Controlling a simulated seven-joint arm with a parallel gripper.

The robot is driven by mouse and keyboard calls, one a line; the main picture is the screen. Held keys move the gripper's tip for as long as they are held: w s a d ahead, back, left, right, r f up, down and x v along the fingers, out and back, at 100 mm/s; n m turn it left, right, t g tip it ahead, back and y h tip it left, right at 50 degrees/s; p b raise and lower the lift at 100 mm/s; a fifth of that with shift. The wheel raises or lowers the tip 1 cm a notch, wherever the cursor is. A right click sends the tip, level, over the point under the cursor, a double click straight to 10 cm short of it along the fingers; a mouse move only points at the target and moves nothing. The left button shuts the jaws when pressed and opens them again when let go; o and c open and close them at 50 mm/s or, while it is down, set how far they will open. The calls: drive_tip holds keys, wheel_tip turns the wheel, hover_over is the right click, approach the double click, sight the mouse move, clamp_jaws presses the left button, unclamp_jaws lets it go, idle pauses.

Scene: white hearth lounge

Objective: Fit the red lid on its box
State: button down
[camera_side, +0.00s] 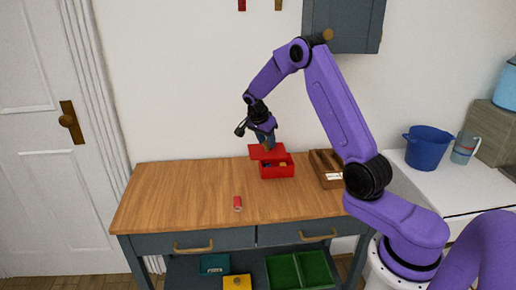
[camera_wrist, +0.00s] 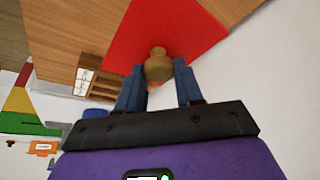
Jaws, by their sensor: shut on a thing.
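The red lid (camera_side: 266,152) is held above the back left part of the red box (camera_side: 278,171) in the side view. The box stands on the wooden worktop, partly uncovered, with small blue and yellow things showing inside. My gripper (camera_side: 268,145) is shut on the lid's knob. In the wrist view my gripper (camera_wrist: 159,88) has its two blue fingers either side of the brass-coloured knob (camera_wrist: 158,66), with the red lid (camera_wrist: 165,30) beyond it. The lid looks offset to the left of the box. I cannot tell whether lid and box touch.
A brown wooden organiser (camera_side: 325,168) is right of the box. The left part of the worktop is clear. A wall cabinet (camera_side: 345,25) hangs above.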

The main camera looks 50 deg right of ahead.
sight(276, 148)
drive_tip(key=d, duration=0.6)
drive_tip(key=shift+w+d+f, duration=0.2)
drive_tip(key=shift+w+f, duration=0.1)
drive_tip(key=shift+w, duration=0.05)
drive_tip(key=shift+a+f+x, duration=0.1)
drive_tip(key=shift+a+x, duration=0.1)
drive_tip(key=shift+x, duration=0.75)
drive_tip(key=shift+a+f+x, duration=0.1)
drive_tip(key=shift+a+x, duration=0.1)
drive_tip(key=shift+x, duration=0.75)
drive_tip(key=shift+a+f+x, duration=0.1)
drive_tip(key=shift+a+x, duration=0.1)
drive_tip(key=shift+x, duration=0.75)
drive_tip(key=shift+f, duration=0.45)
drive_tip(key=shift+c, duration=0.8)
unclamp_jaws()
drive_tip(key=shift+r, duration=0.1)
wheel_tip(276, 148, up, 7)
